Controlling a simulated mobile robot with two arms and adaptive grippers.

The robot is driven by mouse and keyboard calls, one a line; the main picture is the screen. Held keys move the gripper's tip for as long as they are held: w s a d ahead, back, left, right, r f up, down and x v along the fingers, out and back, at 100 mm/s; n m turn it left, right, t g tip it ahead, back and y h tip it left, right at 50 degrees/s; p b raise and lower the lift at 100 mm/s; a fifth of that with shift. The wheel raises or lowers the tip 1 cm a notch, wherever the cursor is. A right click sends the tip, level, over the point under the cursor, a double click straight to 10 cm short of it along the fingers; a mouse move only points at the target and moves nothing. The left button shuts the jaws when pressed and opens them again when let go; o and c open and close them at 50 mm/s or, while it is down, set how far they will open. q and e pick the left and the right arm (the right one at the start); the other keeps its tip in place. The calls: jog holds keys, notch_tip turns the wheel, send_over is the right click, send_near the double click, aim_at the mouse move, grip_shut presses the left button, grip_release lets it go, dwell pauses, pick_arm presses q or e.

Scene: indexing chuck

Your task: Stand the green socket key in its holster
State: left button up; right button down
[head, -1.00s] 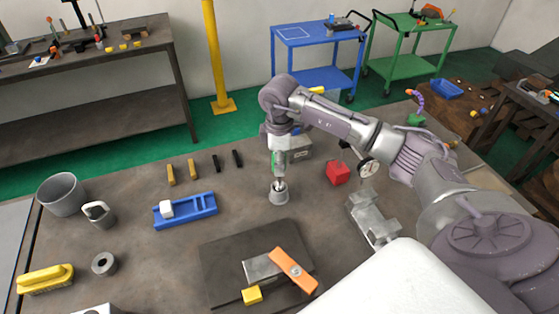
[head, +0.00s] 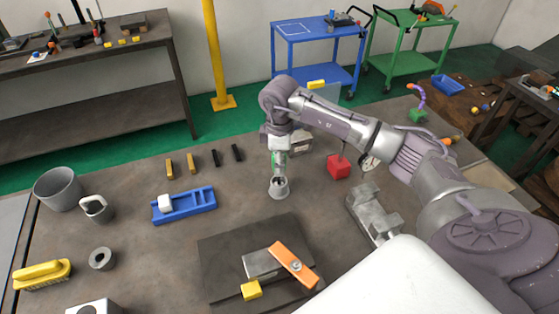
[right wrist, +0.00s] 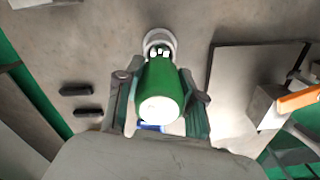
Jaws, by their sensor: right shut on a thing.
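The green socket key (right wrist: 165,88) is between the fingers of my right gripper (right wrist: 158,105), which is shut on its green handle. In the head view the right gripper (head: 279,160) points down from above, with a bit of green showing between its fingers. The holster (head: 278,189), a small grey metal cup, stands on the bench directly below. In the right wrist view the holster's round rim (right wrist: 160,38) shows just beyond the key's far end. I cannot tell whether the key's tip is inside the rim or just above it. My left gripper is out of view.
A blue tray (head: 200,208) with a white block lies left of the holster. A dark plate (head: 220,250) with an orange bar (head: 293,266) is in front. A red block (head: 339,168) and a grey metal fixture (head: 372,212) stand to the right.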

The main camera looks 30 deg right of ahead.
jog(key=shift+f, duration=0.5)
jog(key=c, duration=0.6)
grip_release()
jog(key=shift+r, duration=0.1)
notch_tip(320, 180, up, 12)
